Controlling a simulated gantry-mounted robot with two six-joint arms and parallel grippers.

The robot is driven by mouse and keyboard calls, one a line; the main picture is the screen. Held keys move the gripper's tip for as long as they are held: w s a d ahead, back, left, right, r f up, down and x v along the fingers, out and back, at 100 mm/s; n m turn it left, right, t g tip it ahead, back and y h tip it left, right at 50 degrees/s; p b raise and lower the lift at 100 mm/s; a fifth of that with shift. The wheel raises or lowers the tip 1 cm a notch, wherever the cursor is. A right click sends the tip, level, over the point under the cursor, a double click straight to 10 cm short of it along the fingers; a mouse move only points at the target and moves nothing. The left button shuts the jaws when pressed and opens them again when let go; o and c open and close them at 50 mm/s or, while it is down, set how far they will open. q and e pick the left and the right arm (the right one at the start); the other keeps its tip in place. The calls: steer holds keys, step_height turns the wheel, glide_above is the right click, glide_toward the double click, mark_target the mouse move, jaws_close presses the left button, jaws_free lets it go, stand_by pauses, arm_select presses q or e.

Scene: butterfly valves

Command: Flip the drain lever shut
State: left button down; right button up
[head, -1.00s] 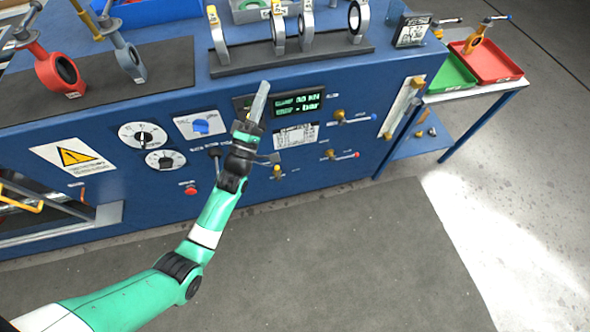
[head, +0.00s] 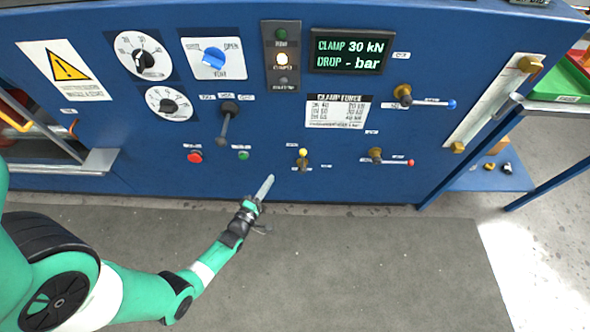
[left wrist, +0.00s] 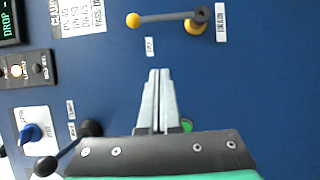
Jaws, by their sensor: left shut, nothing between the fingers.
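The drain lever (head: 303,160) is a small valve handle with a yellow ball, low on the blue panel. Its ball points up from its pivot in the head view. In the left wrist view the drain lever (left wrist: 168,18) lies sideways beyond the fingertips, beside a label reading DRAIN (left wrist: 221,22). My left gripper (head: 267,183) is shut and empty, below and left of the lever in the head view, apart from it. Its two grey fingers (left wrist: 158,72) are pressed together in the left wrist view. My right gripper is not in view.
A black lever (head: 225,122), a red button (head: 195,157) and a green button (head: 243,155) lie left of the drain lever. A blue-tipped valve (head: 404,95) and a red-tipped valve (head: 377,155) lie right. The display (head: 350,52) reads CLAMP 30 kN. Floor before the panel is clear.

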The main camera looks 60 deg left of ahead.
mark_target(302, 163)
arm_select(q)
steer(key=shift+r, duration=0.1)
steer(key=w+a+b, duration=0.3)
steer(key=w+b, duration=0.1)
steer(key=w, duration=0.7)
steer(key=shift+a, duration=0.3)
steer(key=shift+w, duration=0.1)
